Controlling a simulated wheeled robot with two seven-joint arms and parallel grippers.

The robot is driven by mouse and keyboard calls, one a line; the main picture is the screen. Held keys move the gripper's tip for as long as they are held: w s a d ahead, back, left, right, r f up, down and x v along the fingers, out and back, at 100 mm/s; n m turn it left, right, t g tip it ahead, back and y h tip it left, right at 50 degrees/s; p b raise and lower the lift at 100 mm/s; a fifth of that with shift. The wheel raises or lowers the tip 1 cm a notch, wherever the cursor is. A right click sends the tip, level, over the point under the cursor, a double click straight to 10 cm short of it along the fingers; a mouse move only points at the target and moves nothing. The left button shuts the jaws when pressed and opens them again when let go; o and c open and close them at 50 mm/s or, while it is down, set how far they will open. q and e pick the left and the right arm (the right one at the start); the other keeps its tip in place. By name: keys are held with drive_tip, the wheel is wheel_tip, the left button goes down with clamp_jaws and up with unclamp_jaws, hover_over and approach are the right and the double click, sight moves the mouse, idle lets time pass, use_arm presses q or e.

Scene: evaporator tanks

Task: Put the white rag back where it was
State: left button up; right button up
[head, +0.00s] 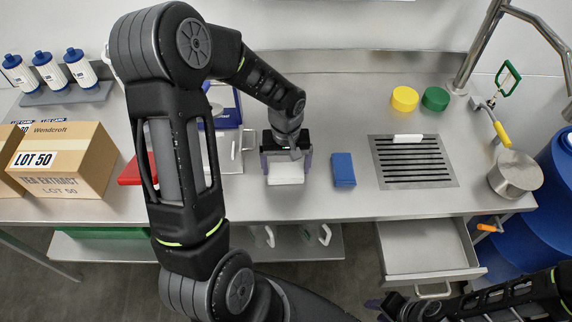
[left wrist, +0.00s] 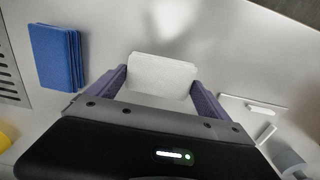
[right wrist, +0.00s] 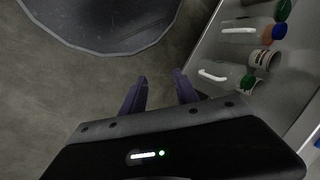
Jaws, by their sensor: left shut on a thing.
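The white rag (head: 285,173) is a folded white block at the front middle of the steel counter. My left gripper (head: 286,163) points down over it and is shut on it. The left wrist view shows the rag (left wrist: 161,77) between the two purple fingers. I cannot tell whether its underside touches the counter. A blue folded cloth stack (head: 343,169) lies to the right of the rag, apart from it. My right gripper (right wrist: 160,92) is open and empty, low over the floor in front of the counter.
A red item (head: 134,171) and a cardboard box (head: 70,158) stand left. A drain grate (head: 412,165), yellow lid (head: 404,98), green lid (head: 435,98) and steel pot (head: 515,174) are right. An open drawer (head: 427,247) juts out below. Bare counter separates the rag and blue stack.

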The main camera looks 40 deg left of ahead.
sight(286, 169)
use_arm(q)
drive_tip(key=shift+f, duration=0.15)
drive_tip(key=o, duration=1.1)
drive_tip(key=shift+c, duration=0.2)
wheel_tip(286, 169, up, 12)
drive_tip(key=shift+r, duration=0.2)
